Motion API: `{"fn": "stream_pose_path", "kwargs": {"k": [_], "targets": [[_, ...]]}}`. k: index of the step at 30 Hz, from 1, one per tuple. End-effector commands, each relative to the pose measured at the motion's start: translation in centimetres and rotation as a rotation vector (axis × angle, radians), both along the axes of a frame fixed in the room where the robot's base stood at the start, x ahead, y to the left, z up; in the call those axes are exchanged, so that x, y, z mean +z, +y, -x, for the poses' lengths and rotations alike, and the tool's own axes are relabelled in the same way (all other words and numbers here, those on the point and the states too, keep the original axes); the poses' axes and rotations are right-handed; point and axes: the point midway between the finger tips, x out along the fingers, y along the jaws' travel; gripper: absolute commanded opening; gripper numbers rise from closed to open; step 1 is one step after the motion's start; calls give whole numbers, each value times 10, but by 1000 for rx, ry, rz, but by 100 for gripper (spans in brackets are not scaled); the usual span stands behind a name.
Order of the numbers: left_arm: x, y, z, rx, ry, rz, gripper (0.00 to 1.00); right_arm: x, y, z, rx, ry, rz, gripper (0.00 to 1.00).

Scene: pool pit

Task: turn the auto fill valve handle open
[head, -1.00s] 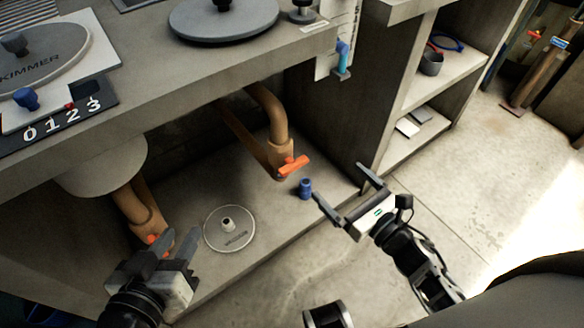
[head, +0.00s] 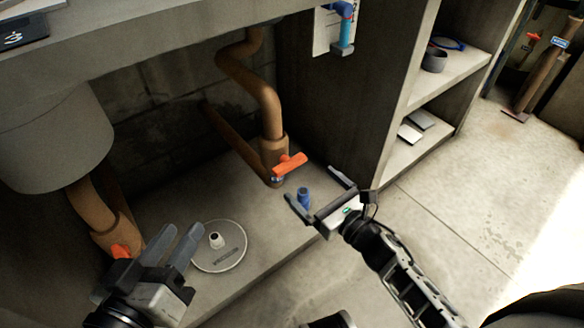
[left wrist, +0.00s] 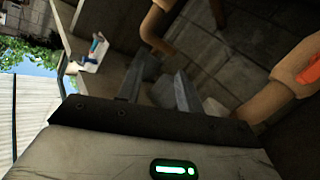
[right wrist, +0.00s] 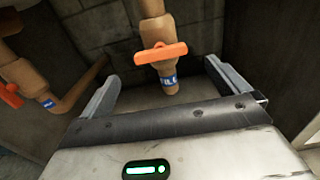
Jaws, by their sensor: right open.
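The orange valve handle (head: 290,164) on the right-hand brown pipe lies crosswise to that pipe. It also shows in the right wrist view (right wrist: 161,53), above a blue label ending in "ILL". My right gripper (head: 311,184) is open and empty, in front of and below this handle, apart from it. Its fingers point toward the pipe. My left gripper (head: 182,237) is open and empty, by the left pipe. A second orange handle (head: 121,251) sits on the left pipe, partly hidden beside the left gripper.
A blue fitting (head: 304,197) stands on the floor slab and shows between my right fingers. A round grey lid (head: 219,246) lies near my left gripper. A concrete side wall (head: 340,110) bounds the recess on the right. A shelf unit (head: 445,75) stands beyond it.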

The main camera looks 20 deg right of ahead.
Motion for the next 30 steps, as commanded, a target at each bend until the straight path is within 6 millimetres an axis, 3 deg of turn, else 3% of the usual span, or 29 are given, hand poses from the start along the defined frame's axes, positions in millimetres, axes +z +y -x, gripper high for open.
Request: {"fn": "stream_pose_path", "kwargs": {"k": [6, 12, 25, 30], "targets": [[0, -2, 0, -4, -7, 43, 36, -1, 16, -45, 0, -3, 1, 100], [3, -3, 0, -8, -12, 76, 36, -1, 25, -70, -1, 0, 0, 100], [6, -4, -1, -9, -18, 91, 36, 0, 29, -79, 0, 1, 1, 100], [6, -4, -1, -9, -18, 91, 36, 0, 28, -79, -1, 1, 0, 59]]}}
